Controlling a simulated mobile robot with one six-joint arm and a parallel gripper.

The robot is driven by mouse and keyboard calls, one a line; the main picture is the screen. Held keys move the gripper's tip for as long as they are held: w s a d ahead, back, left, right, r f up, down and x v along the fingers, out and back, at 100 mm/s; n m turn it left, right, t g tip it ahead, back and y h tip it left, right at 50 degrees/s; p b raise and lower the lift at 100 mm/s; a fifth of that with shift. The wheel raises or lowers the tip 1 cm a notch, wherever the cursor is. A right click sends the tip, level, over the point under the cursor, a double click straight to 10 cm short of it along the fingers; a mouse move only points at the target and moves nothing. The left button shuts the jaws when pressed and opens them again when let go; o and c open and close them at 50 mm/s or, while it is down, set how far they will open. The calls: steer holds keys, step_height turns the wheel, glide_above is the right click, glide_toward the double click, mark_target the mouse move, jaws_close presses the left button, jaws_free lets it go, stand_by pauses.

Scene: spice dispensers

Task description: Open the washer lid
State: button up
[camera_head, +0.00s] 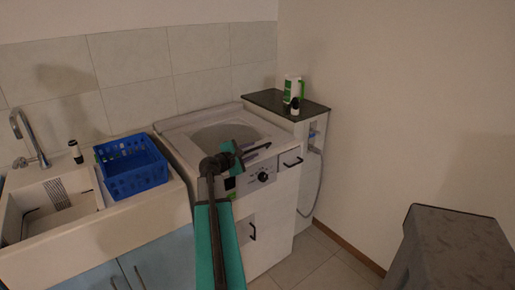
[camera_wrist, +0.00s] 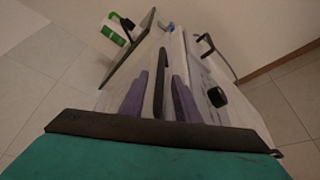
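The white top-loading washer (camera_head: 180,140) stands in the middle of the head view. Its lid, with a grey round window (camera_head: 215,134), lies flat and looks closed. My gripper (camera_head: 257,152) is over the washer's front right top edge, near the control panel. In the wrist view its two purple fingers (camera_wrist: 160,97) are apart. A dark upright bar (camera_wrist: 160,70), which looks like the lid handle, shows between them with a gap on each side. I cannot tell how deep the bar sits between the fingers. My arm hides part of the washer's front.
A black knob (camera_head: 264,177) is on the washer's front panel. A narrow cabinet with a dark top (camera_head: 270,100) stands right of the washer, bearing a white-green bottle (camera_head: 291,88) and a small dark bottle (camera_head: 295,106). A blue basket (camera_head: 135,175) sits left, beside the sink.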

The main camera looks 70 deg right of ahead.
steer(key=shift+p+x, duration=0.35)
steer(key=shift+x, duration=2.55)
jaws_close()
